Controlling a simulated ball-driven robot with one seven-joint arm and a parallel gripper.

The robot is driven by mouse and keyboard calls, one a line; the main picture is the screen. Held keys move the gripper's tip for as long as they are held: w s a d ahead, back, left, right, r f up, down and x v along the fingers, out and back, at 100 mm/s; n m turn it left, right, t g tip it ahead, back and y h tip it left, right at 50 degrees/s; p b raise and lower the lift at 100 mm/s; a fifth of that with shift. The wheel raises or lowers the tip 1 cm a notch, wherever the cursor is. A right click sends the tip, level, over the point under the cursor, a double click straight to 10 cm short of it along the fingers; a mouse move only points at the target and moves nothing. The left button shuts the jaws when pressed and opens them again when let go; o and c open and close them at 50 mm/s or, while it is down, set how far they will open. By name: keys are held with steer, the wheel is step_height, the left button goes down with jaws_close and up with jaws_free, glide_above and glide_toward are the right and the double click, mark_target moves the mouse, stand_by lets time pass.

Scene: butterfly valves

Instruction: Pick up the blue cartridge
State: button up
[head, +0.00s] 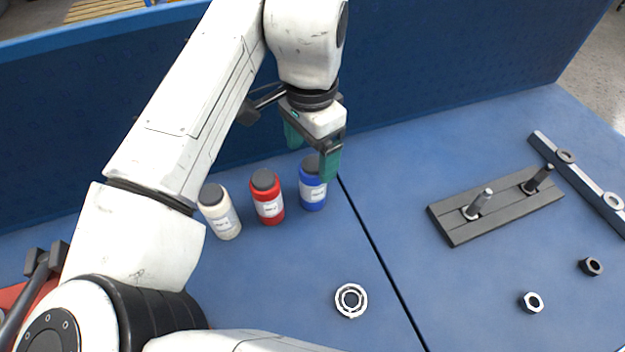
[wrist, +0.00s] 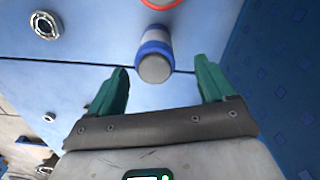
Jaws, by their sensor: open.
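The blue cartridge (head: 313,190) stands upright on the blue table, with a dark grey cap and a white label. It is the rightmost of three cartridges in the head view. My gripper (head: 312,157) is open above and close to it, its green fingers spread and one finger partly in front of the cartridge's cap. In the wrist view the blue cartridge (wrist: 154,42) shows cap-first, ahead of and between the open fingers of my gripper (wrist: 168,80). Nothing is between the fingers at their tips that I can see held.
A red cartridge (head: 267,198) stands just left, and a white cartridge (head: 220,213) beyond it. A blue wall (head: 430,75) rises behind. A metal ring (head: 351,300) lies in front. A grey plate with two pegs (head: 500,207), a bar (head: 580,182) and two nuts lie right.

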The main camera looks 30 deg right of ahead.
mark_target(314, 161)
steer(key=shift+s+f, duration=0.15)
steer(key=shift+f, duration=0.95)
steer(key=shift+s+f, duration=0.15)
steer(key=shift+f, duration=0.95)
steer(key=c, duration=1.3)
steer(key=shift+r, duration=0.1)
steer(key=shift+d+r, duration=0.1)
steer(key=shift+r, duration=0.45)
steer(key=s+a+r, duration=0.2)
steer(key=s+r, duration=0.2)
steer(key=s+a+r, duration=0.2)
steer(key=s+r, duration=0.2)
steer(key=s+a+r+b, duration=0.1)
steer(key=s+a+r, duration=0.1)
steer(key=s+r, duration=0.1)
steer(key=shift+s+a+r, duration=0.1)
steer(key=shift+s+r, duration=0.3)
steer(key=shift+s, duration=0.4)
